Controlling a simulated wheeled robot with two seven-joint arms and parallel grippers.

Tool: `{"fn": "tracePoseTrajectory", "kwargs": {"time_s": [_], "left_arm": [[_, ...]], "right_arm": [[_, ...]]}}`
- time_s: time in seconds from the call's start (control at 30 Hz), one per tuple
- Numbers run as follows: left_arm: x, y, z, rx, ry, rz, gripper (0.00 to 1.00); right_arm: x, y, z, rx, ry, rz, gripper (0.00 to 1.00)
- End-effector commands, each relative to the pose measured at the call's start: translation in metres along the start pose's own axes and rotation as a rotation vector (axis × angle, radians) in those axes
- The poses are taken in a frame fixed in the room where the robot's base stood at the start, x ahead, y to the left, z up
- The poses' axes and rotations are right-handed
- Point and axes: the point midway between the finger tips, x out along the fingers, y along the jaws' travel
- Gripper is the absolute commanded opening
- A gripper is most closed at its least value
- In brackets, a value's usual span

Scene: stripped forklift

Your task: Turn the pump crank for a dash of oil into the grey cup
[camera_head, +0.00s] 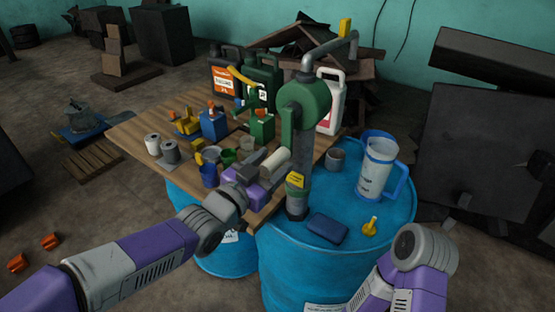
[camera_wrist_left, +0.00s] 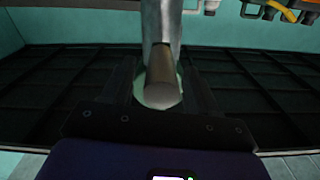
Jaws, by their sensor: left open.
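The green oil pump (camera_head: 303,105) stands upright on the blue barrel, its grey spout pipe (camera_head: 335,47) arching over its top. Its crank has a pale cylindrical grip (camera_head: 274,163) low on the pump's left side. My left gripper (camera_head: 258,168) is at this grip. In the left wrist view, the grip (camera_wrist_left: 160,85) points toward the camera between the open fingers of my left gripper (camera_wrist_left: 158,98); contact cannot be told.
A clear jug with a blue handle (camera_head: 378,168), a dark blue block (camera_head: 328,228) and a yellow funnel-like piece (camera_head: 370,228) are on the blue barrel (camera_head: 290,275). The wooden table (camera_head: 135,128) at left holds several cans, cups and canisters.

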Motion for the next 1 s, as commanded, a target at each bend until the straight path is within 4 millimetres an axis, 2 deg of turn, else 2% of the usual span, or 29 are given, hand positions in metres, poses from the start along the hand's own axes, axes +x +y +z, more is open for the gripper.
{"fn": "tracePoseTrajectory", "kwargs": {"time_s": [0.1,0.2,0.53,0.9,1.0], "left_arm": [[0.015,0.0,0.001,0.0,-0.002,0.0,0.59],[0.023,0.0,0.001,-0.001,-0.001,0.0,0.59],[0.026,0.0,0.001,-0.001,-0.001,-0.001,0.59],[0.026,0.0,0.001,-0.001,-0.002,-0.001,0.02],[0.026,-0.001,0.001,-0.001,-0.001,-0.001,0.0]], "right_arm": [[0.002,0.001,0.0,0.0,0.0,0.0,0.77],[0.002,0.001,0.0,0.0,0.0,0.0,0.77],[0.002,0.001,0.0,0.0,0.0,0.0,0.77],[0.002,0.001,0.0,0.0,0.0,0.0,0.77],[0.002,0.001,0.0,0.0,0.0,0.0,0.77]]}}
